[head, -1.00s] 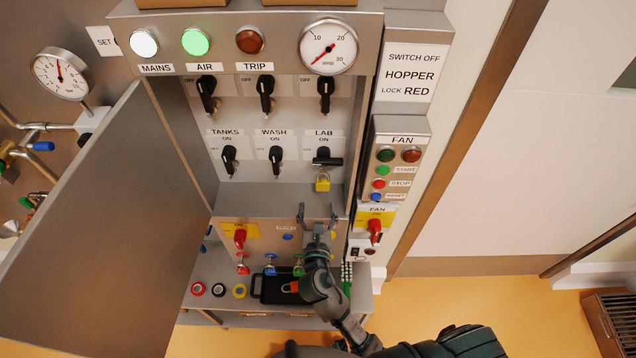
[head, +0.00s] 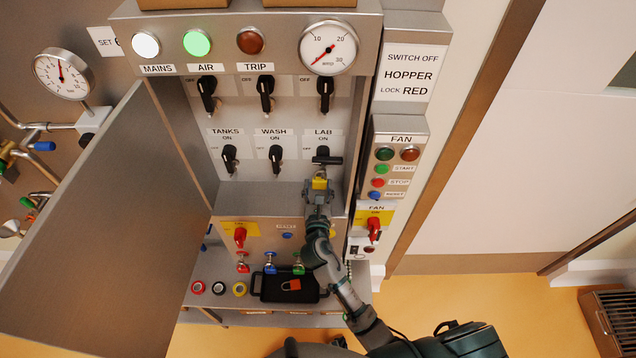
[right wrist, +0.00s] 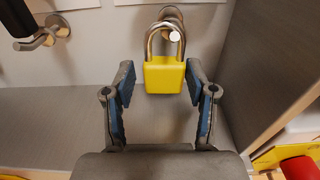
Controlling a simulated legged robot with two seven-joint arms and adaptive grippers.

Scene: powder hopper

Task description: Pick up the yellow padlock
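The yellow padlock (head: 320,184) hangs by its shackle at the LAB switch (head: 322,161), inside the open cabinet. In the right wrist view the padlock (right wrist: 165,75) hangs upright, its silver shackle looped around a metal peg (right wrist: 174,33). My right gripper (head: 319,190) is just in front of and below the padlock. In the right wrist view its two fingers (right wrist: 160,88) are open, one on each side of the padlock body, with a gap on both sides. The gripper partly hides the padlock's lower part in the head view. My left gripper is not in view.
The grey cabinet door (head: 95,215) stands open on the left. Below are a red switch (head: 240,237), a black tray (head: 268,287) with a red padlock (head: 291,285), and several tape rings. The FAN box (head: 398,165) is right of the cabinet.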

